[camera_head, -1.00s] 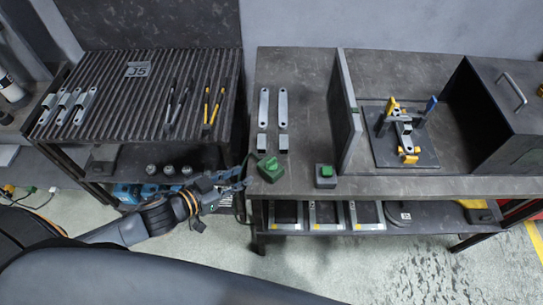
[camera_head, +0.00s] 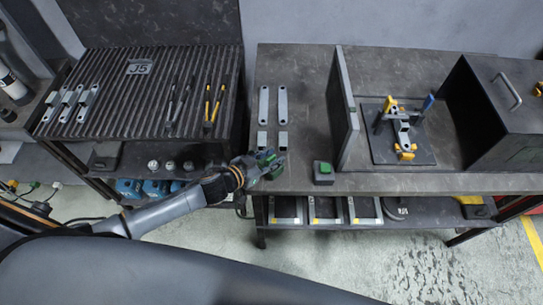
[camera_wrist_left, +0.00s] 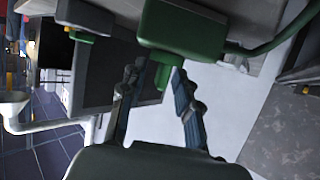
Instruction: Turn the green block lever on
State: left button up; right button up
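The green block lever (camera_head: 268,155) sits at the front left edge of the right-hand workbench, now partly hidden by my left gripper (camera_head: 270,163). In the left wrist view the green block (camera_wrist_left: 183,30) is close ahead, with a short green stub pointing down from it and a green rod running off to the right. My left gripper (camera_wrist_left: 158,95) has its two fingers apart, on either side of the space just below the block. The stub lies between the fingertips; I cannot tell whether they touch it. My right gripper is not in view.
A grey box with a green button (camera_head: 324,172) stands to the right on the same bench edge. Flat brackets (camera_head: 282,103) lie behind. An upright panel (camera_head: 346,110) and a clamp fixture (camera_head: 403,130) are further right. A ribbed table (camera_head: 150,90) is at left.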

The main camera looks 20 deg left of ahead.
pick_arm(q)
grip_shut()
